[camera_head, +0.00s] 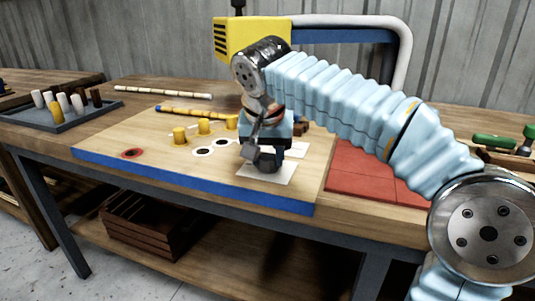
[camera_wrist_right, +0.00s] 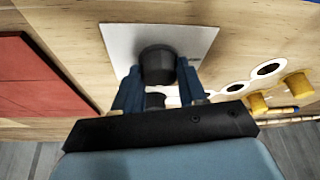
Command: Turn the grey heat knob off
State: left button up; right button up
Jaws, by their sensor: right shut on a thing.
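The grey heat knob (camera_wrist_right: 157,60) is a dark round knob on a white plate (camera_wrist_right: 205,40) in the right wrist view. My right gripper (camera_wrist_right: 158,80) has one finger on each side of the knob and is shut on it. In the head view my right gripper (camera_head: 262,155) points down over the white plate (camera_head: 252,173) near the board's front edge, and largely hides the knob. Whether a pointer mark shows on the knob, I cannot tell. My left gripper is not in view.
The wooden board (camera_head: 125,155) has a blue front edge and carries several yellow pegs (camera_head: 180,134) and ringed holes. A red mat (camera_head: 355,180) lies right of it. A tray of pegs (camera_head: 60,118) stands left. Striped rods (camera_head: 162,92) lie behind.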

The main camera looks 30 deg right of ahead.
jog(key=shift+n, duration=0.4)
jog(key=shift+c, duration=0.2)
jog(key=n, duration=0.2)
jog(key=n+t+y, duration=0.1)
jog(key=shift+d+r+n+y+p, duration=0.1)
jog(key=shift+n+y+p, duration=0.2)
jog(key=shift+n, duration=0.1)
jog(key=n+y+p, duration=0.1)
jog(key=n+y, duration=0.1)
jog(key=n, duration=0.3)
jog(key=shift+d+n, duration=0.15)
jog(key=shift+n, duration=0.15)
jog(key=n+y+p, duration=0.1)
jog(key=n, duration=0.1)
jog(key=shift+d+n+g, duration=0.1)
jog(key=shift+n+g, duration=0.2)
jog(key=n, duration=0.2)
jog(key=n+g+y, duration=0.1)
jog(key=n, duration=0.1)
jog(key=shift+w+n+y, duration=0.1)
jog(key=shift+n+y, duration=0.2)
jog(key=shift+n, duration=0.1)
jog(key=shift+d, duration=0.1)
jog(key=o, duration=1.1)
jog(key=shift+g, duration=0.3)
jog(key=shift+c, duration=0.2)
